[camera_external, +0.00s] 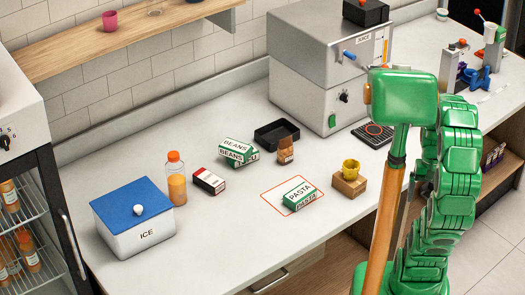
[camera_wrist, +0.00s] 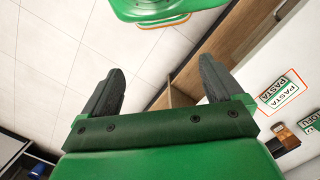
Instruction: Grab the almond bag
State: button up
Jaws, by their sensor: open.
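A small brown bag (camera_external: 286,151), which looks like the almond bag, stands upright on the white counter just right of a black tray (camera_external: 276,134). Its label is too small to read. My gripper (camera_wrist: 158,85) is open, with two dark fingers wide apart and nothing between them in the wrist view. My green arm stands at the right of the outside view, apart from the bag; the fingers cannot be made out there. A brown item (camera_wrist: 285,138) shows at the wrist view's right edge, but I cannot tell whether it is the bag.
A pasta box (camera_external: 299,195) lies in a red outline in front of the bag. A beans carton (camera_external: 238,152) is left of the bag. A wooden block (camera_external: 349,186) with a yellow cup (camera_external: 351,169) stands to the right. A steel juice machine (camera_external: 320,85) rises behind.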

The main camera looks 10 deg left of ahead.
jog(key=shift+r, duration=0.1)
jog(key=shift+r, duration=2.25)
jog(key=w+a+f+n+t, duration=0.1)
jog(key=w+a+t, duration=0.1)
jog(key=w, duration=0.6)
jog(key=w+a+n+t, duration=0.1)
jog(key=w+a+t, duration=0.1)
jog(key=w, duration=0.6)
jog(key=r+n+t+y, duration=0.1)
jog(key=n+t+y, duration=0.5)
jog(key=t+y, duration=0.25)
send_over(288, 148)
jog(key=s+d, duration=0.4)
jog(key=d, duration=0.1)
jog(key=shift+g+y, duration=0.25)
jog(key=shift+y, duration=0.1)
jog(key=f, duration=1.6)
jog(key=a+f, duration=0.1)
jog(key=f, duration=0.7)
jog(key=shift+s+f, duration=0.1)
jog(key=shift+f, duration=0.25)
jog(key=shift+x, duration=3.95)
jog(key=shift+s, duration=0.1)
